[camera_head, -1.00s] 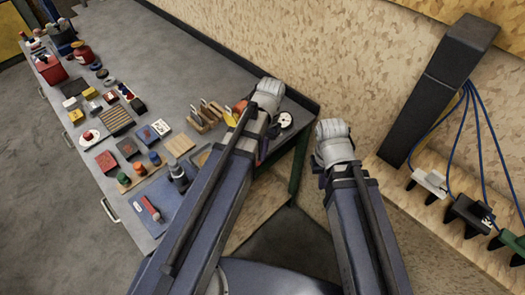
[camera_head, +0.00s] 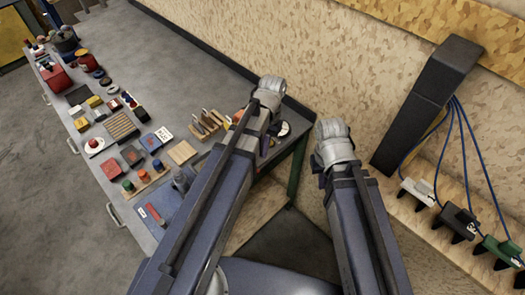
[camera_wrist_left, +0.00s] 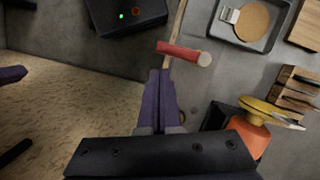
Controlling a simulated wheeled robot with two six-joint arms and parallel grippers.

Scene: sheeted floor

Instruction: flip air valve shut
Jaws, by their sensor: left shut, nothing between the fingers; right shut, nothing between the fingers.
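A blue plate (camera_head: 170,199) lies at the near end of the grey bench, with a red lever (camera_head: 155,215) and a grey cylinder on it. It may be the air valve, but I cannot tell for sure; my left arm partly covers it. My left gripper (camera_wrist_left: 160,75) shows in the left wrist view, its purple fingers together and empty, just below a red bar with a pale round end (camera_wrist_left: 183,53). In the head view that gripper is hidden behind its arm. A purple part of my right gripper (camera_head: 321,181) shows beside its arm, away from the bench.
The bench (camera_head: 190,55) holds rows of small items on its left side; its far middle is bare. A dark box with a green light (camera_wrist_left: 125,15) and an orange container (camera_wrist_left: 248,135) are near my left gripper.

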